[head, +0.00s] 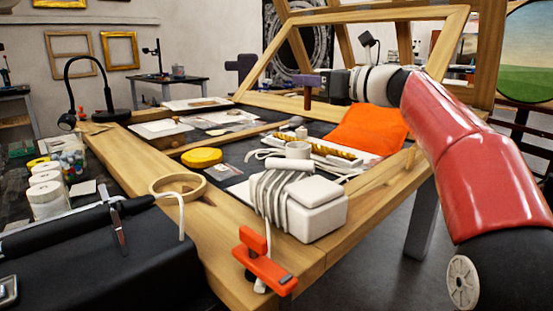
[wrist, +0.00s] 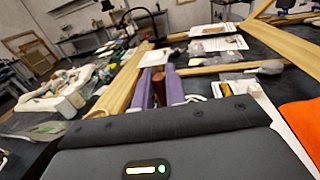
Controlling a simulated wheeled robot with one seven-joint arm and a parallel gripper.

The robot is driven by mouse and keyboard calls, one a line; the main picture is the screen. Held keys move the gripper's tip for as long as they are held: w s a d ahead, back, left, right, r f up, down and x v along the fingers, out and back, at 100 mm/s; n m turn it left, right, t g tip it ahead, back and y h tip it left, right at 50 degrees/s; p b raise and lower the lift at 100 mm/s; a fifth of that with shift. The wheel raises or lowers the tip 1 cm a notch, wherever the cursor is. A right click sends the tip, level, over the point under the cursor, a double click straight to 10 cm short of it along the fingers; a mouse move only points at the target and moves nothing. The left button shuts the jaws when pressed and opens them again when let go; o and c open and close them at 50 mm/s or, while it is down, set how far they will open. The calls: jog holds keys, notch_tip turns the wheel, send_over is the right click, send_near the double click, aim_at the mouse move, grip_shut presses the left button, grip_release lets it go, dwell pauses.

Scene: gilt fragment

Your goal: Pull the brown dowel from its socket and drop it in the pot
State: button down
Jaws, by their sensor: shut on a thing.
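My gripper (head: 308,82) is at the end of my red arm, above the far part of the wooden frame in the head view. Its purple fingers (wrist: 162,90) are shut on the brown dowel. The dowel (head: 307,99) hangs upright below the fingers in the head view. In the wrist view the dowel (wrist: 158,90) shows between the two fingers, and its lower end is hidden. I cannot make out the socket, nor tell whether the dowel is clear of it. A small pale round container (head: 298,150) stands beyond the white wrapped box; I cannot tell whether it is the pot.
The wooden frame (head: 150,165) surrounds a dark work surface. On or around it are an orange cloth (head: 368,130), a yellow disc (head: 202,157), a wooden ring (head: 178,184), a white box (head: 308,208) and an orange clamp (head: 264,265). A black lamp (head: 112,112) stands at the left.

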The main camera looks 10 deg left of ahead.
aim_at(310, 108)
jog(key=shift+a+f, duration=0.1)
jog(key=shift+f, duration=0.65)
notch_tip(310, 108, down, 5)
jog(key=b, duration=0.5)
jog(key=shift+r, duration=0.2)
jog(key=shift+r, duration=0.1)
jog(key=c, duration=1.4)
grip_release()
jog(key=shift+o, duration=0.2)
jog(key=v, duration=0.8)
